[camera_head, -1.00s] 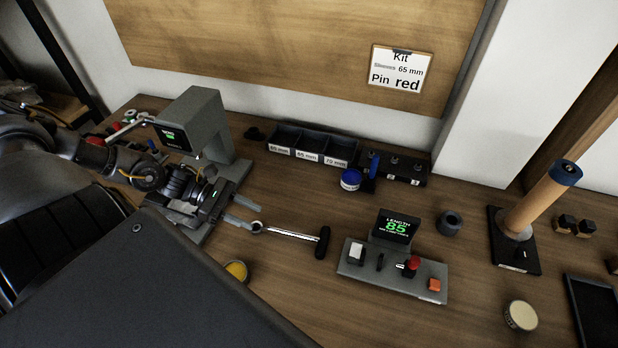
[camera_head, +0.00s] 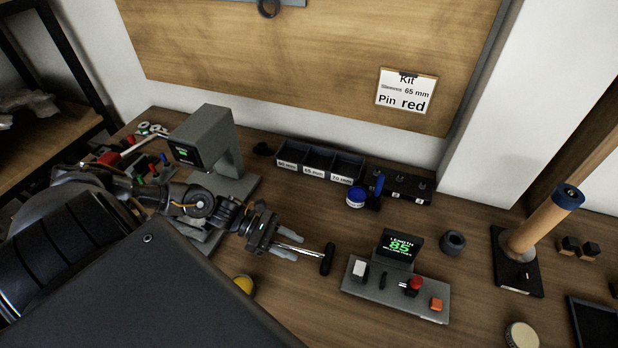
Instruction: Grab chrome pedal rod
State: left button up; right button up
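The chrome pedal rod (camera_head: 304,250) lies on the wooden bench, with a black crossbar (camera_head: 327,259) at its right end. My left gripper (camera_head: 291,247) reaches in from the left at the rod's left end. Its two grey fingers lie on either side of the rod and look spread, with a gap between them. The rod's ring end is hidden by the gripper. Whether a finger touches the rod cannot be told. My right gripper is not in view.
A control box (camera_head: 396,288) with an "85" display stands right of the rod. Behind are a three-bin tray (camera_head: 319,163) and a grey press-like machine (camera_head: 213,145). A yellow-topped tin (camera_head: 243,285) sits in front of the gripper. A tan post (camera_head: 543,221) stands at right.

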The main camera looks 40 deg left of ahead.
aim_at(291, 246)
pick_arm(q)
jog(key=shift+d+f, duration=0.1)
jog(key=shift+d, duration=0.05)
grip_shut()
dwell(0.4)
notch_tip(291, 246, up, 18)
jog(key=b, duration=0.2)
dwell(0.3)
